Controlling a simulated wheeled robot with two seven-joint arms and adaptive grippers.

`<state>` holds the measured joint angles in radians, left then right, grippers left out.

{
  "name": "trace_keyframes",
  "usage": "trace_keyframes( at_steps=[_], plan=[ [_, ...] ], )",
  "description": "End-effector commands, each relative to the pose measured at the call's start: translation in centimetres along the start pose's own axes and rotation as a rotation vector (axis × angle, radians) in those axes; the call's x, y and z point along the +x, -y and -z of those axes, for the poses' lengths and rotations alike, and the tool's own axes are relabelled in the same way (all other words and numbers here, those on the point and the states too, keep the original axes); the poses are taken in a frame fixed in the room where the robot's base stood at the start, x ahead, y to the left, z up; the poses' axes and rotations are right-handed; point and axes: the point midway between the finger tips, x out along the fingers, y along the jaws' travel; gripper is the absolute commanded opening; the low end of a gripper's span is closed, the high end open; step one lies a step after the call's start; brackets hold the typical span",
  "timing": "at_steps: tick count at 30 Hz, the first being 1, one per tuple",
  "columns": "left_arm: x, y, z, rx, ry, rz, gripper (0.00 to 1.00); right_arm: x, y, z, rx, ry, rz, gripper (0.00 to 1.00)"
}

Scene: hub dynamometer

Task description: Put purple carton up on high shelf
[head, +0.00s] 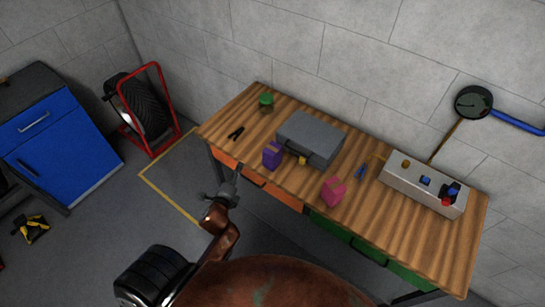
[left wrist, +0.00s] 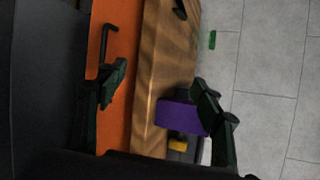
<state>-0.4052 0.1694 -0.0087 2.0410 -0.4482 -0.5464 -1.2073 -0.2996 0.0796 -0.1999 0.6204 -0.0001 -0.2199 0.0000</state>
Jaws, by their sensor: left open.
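The purple carton (head: 272,155) stands upright on the wooden workbench (head: 240,112), near its front edge and just left of the grey case. My left gripper (head: 229,182) is in front of the bench edge, to the left of and apart from the carton. In the left wrist view the left gripper (left wrist: 160,74) is open with nothing between its fingers. The purple carton (left wrist: 180,117) shows there beside the right-hand finger, which overlaps part of it. No high shelf shows in either view. My right gripper is out of view.
On the bench are a grey case (head: 312,138), a pink carton (head: 333,191), a green-topped jar (head: 266,101), black pliers (head: 236,133), blue-handled pliers (head: 361,172) and a control box (head: 424,183). An orange drawer (left wrist: 117,70) with a handle fronts the bench.

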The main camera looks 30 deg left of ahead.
Motion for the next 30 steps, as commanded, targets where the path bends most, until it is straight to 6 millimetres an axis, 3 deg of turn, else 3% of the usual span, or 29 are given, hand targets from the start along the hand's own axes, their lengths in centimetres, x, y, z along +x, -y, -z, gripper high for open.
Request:
trace_keyframes(
  at_steps=[3,6,12,17,30],
  plan=[
    [2.3,3.8,1.2,0.465,-0.004,0.211,0.61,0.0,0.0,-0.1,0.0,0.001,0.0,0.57],
    [3.1,6.0,3.0,0.802,0.007,0.365,0.61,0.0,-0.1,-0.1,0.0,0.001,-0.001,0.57],
    [3.2,7.8,6.3,1.209,0.039,0.569,0.61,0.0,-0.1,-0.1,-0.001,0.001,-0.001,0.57],
    [3.6,8.4,7.4,1.303,0.051,0.622,0.61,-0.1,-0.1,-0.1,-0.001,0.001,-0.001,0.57],
    [7.8,11.7,8.8,1.301,0.051,0.623,0.61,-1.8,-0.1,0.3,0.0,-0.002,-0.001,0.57]
  ],
)
